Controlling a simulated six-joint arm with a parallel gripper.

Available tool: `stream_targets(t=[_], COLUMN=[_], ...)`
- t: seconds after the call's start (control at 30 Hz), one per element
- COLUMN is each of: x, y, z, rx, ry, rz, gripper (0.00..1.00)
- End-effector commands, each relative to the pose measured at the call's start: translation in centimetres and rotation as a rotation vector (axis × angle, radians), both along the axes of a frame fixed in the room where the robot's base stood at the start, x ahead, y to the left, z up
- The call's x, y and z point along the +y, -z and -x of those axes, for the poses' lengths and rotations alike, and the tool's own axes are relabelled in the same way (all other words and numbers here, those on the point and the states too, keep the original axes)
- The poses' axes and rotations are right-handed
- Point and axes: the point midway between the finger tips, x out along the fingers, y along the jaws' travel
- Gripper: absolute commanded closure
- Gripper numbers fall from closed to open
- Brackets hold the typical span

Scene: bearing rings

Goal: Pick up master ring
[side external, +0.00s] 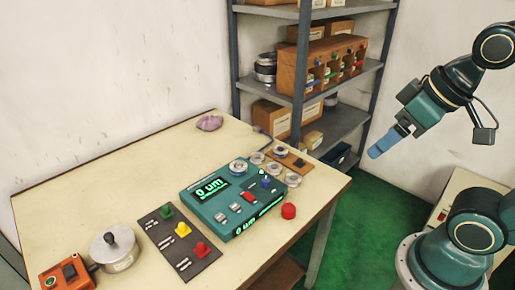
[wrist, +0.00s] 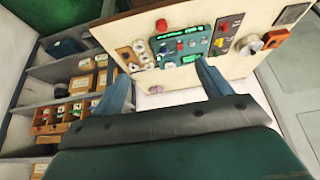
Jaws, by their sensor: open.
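Several small metal rings lie at the right end of the table; I cannot tell which is the master ring. One ring (side external: 281,151) sits on a small wooden board (side external: 300,166), and others, including one ring (side external: 293,180), stand beside the teal gauge box (side external: 228,212). Another ring (side external: 238,166) is at the gauge's back edge. In the wrist view the gauge (wrist: 183,43) and the wooden board (wrist: 127,56) show beyond my fingers. My gripper (side external: 378,150) is raised right of the table, well away from the rings. Its fingers (wrist: 164,84) are apart and empty.
A red button (side external: 288,211) is at the table's front right. A dark panel (side external: 178,242) with coloured knobs, a round metal pot (side external: 114,251) and an orange box (side external: 67,280) are further left. A pink cloth (side external: 209,123) lies at the back. A shelf rack (side external: 300,100) stands behind.

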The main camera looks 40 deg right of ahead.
Motion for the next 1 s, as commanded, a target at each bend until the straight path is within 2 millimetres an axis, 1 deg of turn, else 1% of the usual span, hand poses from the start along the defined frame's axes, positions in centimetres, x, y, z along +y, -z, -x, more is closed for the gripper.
stream_targets(t=[0.17, 0.27, 0.37, 0.5, 0.7, 0.83, 1.0], x=[0.2, 0.4, 0.7, 1.1, 1.4, 1.5, 1.3], y=[-0.6, -1.3, -2.0, -3.1, -4.0, -4.2, -4.0], z=[-1.0, -2.2, -3.9, -6.7, -11.2, -14.1, -18.0], rx=[0.01, 0.021, 0.035, 0.056, 0.082, 0.097, 0.114], ry=[-0.028, -0.065, -0.115, -0.2, -0.325, -0.407, -0.515], rz=[0.006, 0.014, 0.022, 0.036, 0.053, 0.062, 0.071], gripper=[0.23, 0.23, 0.23, 0.23, 0.23, 0.23, 0.23])
